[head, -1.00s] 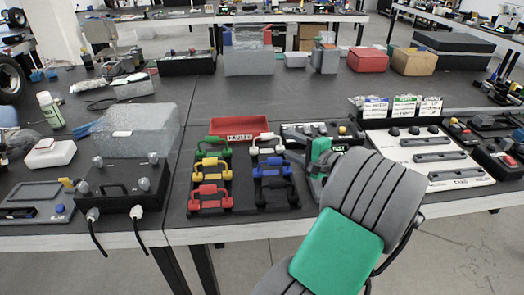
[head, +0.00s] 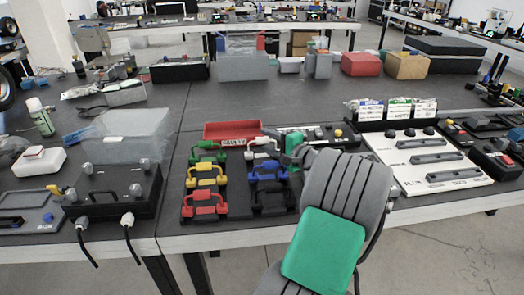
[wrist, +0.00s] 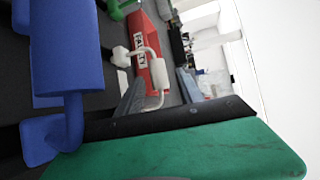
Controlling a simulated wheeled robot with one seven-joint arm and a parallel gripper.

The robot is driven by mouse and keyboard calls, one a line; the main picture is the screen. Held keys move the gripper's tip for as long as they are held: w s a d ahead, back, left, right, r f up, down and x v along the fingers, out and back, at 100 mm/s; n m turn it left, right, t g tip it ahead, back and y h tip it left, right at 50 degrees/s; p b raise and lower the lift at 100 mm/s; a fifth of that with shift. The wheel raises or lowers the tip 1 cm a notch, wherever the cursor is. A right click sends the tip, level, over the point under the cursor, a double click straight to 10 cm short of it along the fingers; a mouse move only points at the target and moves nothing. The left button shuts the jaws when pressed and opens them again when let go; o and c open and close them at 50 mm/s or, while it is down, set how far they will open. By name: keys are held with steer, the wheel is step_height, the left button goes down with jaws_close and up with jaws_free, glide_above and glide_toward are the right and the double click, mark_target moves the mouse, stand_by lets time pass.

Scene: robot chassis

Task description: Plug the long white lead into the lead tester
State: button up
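The white lead (head: 262,145), with a white handle-like grip, sits at the back of the right column of leads. In the wrist view it shows near the middle (wrist: 157,76), beside a grey finger. My gripper (head: 290,148) is just right of the white lead in the head view; its fingertips are largely hidden by my arm, and I cannot tell whether they touch the lead or how far apart they are. I cannot tell for sure which unit is the lead tester; a black box with knobs and a yellow button (head: 322,137) stands behind my gripper.
Green (head: 207,152), yellow (head: 207,172) and red (head: 206,203) leads form the left column. Blue (head: 268,171) and black leads lie in front of the white one. A red tray (head: 232,131) stands behind. A white panel (head: 425,160) is at right, a black box with cables (head: 112,190) at left.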

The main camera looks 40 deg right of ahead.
jaws_close()
steer(key=shift+r, duration=0.1)
stand_by(0.5)
